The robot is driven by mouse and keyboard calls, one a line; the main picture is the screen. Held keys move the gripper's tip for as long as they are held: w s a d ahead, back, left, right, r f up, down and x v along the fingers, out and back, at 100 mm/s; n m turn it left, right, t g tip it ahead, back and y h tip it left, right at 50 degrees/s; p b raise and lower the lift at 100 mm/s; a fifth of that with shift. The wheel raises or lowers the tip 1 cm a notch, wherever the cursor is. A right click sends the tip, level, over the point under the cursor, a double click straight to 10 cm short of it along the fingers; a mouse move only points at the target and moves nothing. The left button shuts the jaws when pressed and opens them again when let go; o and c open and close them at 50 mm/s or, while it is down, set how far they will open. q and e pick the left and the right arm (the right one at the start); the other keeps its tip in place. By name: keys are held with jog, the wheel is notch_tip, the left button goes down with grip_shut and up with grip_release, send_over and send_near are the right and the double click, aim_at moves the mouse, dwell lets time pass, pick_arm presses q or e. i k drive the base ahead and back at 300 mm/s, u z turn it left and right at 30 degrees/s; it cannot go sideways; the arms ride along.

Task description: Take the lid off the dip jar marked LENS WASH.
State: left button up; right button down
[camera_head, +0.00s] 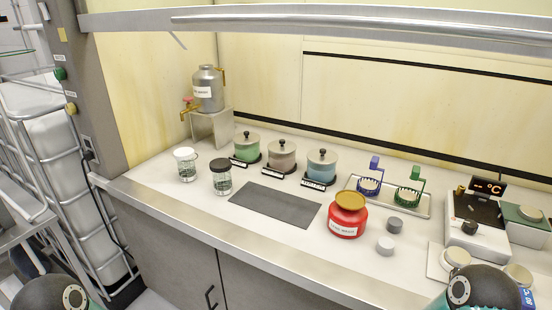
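Three dip jars stand in a row at the back of the bench: a green jar (246,152), a pinkish-grey jar (281,160) and a blue jar (320,171). Each wears a pale lid with a black knob: the green jar's lid (246,138), the grey jar's lid (281,146) and the blue jar's lid (322,156). A small dark name plate lies before each jar, its lettering too small to read surely. Only parts of my two arms show at the bottom corners. Neither gripper is in view.
A red container (346,220) with a tan cap stands front right of the dark mat (275,204). Two glass jars (186,170) (221,182) stand left. A metal can (208,92) sits on a stand. A metal bar crosses above. The mat is clear.

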aim_at(282, 147)
jog(key=z, duration=0.85)
jog(key=i, duration=0.15)
jog(key=u, duration=2.65)
jog(key=k, duration=0.75)
jog(key=z, duration=0.6)
jog(key=i, duration=1)
jog(key=z, duration=0.1)
